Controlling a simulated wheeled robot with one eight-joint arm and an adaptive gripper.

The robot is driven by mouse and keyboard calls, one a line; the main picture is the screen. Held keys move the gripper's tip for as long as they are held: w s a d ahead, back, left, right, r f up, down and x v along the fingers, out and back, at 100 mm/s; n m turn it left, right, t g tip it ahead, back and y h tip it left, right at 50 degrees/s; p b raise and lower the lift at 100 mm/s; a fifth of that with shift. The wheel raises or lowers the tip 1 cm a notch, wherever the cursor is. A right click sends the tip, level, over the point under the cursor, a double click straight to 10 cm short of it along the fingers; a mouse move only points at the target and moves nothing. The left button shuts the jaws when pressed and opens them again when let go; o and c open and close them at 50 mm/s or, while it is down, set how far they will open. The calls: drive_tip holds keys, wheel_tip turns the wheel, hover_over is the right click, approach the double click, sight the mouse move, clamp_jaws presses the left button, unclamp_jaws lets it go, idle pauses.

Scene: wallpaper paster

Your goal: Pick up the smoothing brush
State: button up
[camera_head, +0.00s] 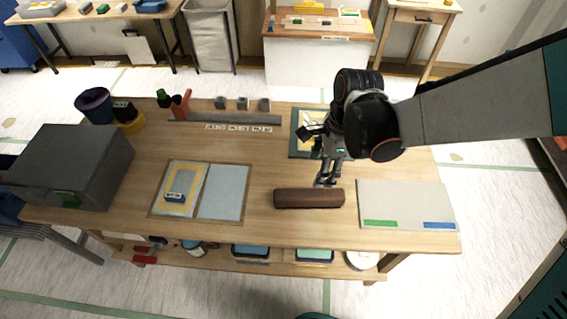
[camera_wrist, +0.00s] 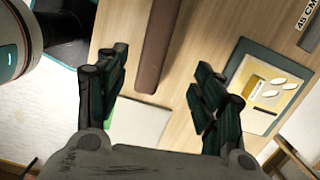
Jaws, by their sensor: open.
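A long dark-brown bar (camera_head: 309,198), which I take to be the smoothing brush, lies flat near the front edge of the wooden table, right of centre. No bristles can be made out. My gripper (camera_head: 326,172) is above the table, just behind the bar's right part, and points down. In the wrist view my gripper (camera_wrist: 160,85) is open with nothing between its fingers. The bar (camera_wrist: 159,42) shows beyond and between the two fingers, apart from them. My arm hides part of the table's back right.
A pale board with green and blue strips (camera_head: 405,204) lies right of the bar. A tray with two panels (camera_head: 222,194) lies left. A dark-framed board (camera_head: 298,150) lies behind. A grey box (camera_head: 72,163) stands at the left end.

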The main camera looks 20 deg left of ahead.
sight(310, 194)
drive_tip(key=f+b, duration=0.2)
drive_tip(key=f, duration=0.2)
drive_tip(key=s+a+f+b, duration=0.1)
drive_tip(key=f+b, duration=0.1)
drive_tip(key=f, duration=0.3)
drive_tip(key=a+f+b, duration=0.1)
drive_tip(key=f+b, duration=0.1)
drive_tip(key=f, duration=0.2)
drive_tip(key=shift+s+f, duration=0.15)
drive_tip(key=shift+f, duration=0.25)
drive_tip(key=shift+r, duration=0.1)
drive_tip(key=c, duration=1.3)
